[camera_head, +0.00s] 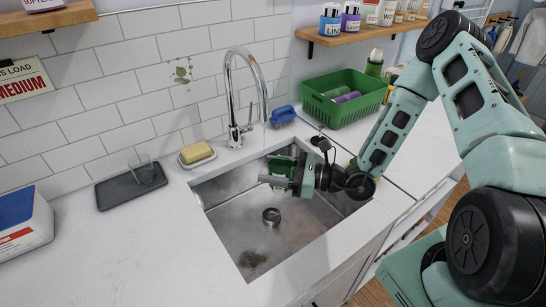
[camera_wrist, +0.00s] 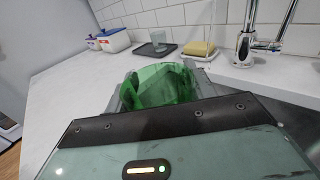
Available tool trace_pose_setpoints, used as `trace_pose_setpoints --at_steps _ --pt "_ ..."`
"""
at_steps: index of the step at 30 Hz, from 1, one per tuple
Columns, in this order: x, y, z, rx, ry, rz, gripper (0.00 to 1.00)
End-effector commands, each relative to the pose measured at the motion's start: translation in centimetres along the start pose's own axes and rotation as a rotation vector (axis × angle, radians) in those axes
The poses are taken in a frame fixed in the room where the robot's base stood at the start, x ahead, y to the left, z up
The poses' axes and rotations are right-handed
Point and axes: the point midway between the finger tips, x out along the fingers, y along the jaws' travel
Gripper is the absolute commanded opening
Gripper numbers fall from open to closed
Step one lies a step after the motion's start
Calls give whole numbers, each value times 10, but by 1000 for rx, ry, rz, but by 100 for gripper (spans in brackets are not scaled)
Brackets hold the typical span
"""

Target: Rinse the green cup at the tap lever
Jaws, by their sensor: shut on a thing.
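My gripper (camera_head: 268,181) is shut on the green cup (camera_head: 280,163), over the right back part of the sink basin. The cup also shows in the wrist view (camera_wrist: 158,86), see-through green and between the fingers; its lower part is hidden by my gripper. The chrome tap (camera_head: 231,92) stands behind the sink, with its spout end above and slightly left of the cup in the head view. The tap lever (camera_head: 248,127) is at the tap's base, apart from my gripper. I cannot tell whether water runs.
The steel sink (camera_head: 235,225) has a drain in its floor and a dark patch near the front. A yellow sponge (camera_head: 196,152) on a dish and a dark tray (camera_head: 118,190) with a clear glass lie left. A blue item (camera_head: 283,114) and green basket (camera_head: 345,112) stand behind right.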

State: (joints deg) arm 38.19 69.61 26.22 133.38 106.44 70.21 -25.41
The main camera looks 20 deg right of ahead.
Motion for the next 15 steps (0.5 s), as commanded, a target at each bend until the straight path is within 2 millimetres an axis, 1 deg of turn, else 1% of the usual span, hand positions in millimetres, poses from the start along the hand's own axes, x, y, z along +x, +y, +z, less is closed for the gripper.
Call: trace_pose_setpoints --at_steps 4,15 --pt "-3 6 7 3 0 0 33" --pt "-15 29 29 3 0 0 33"
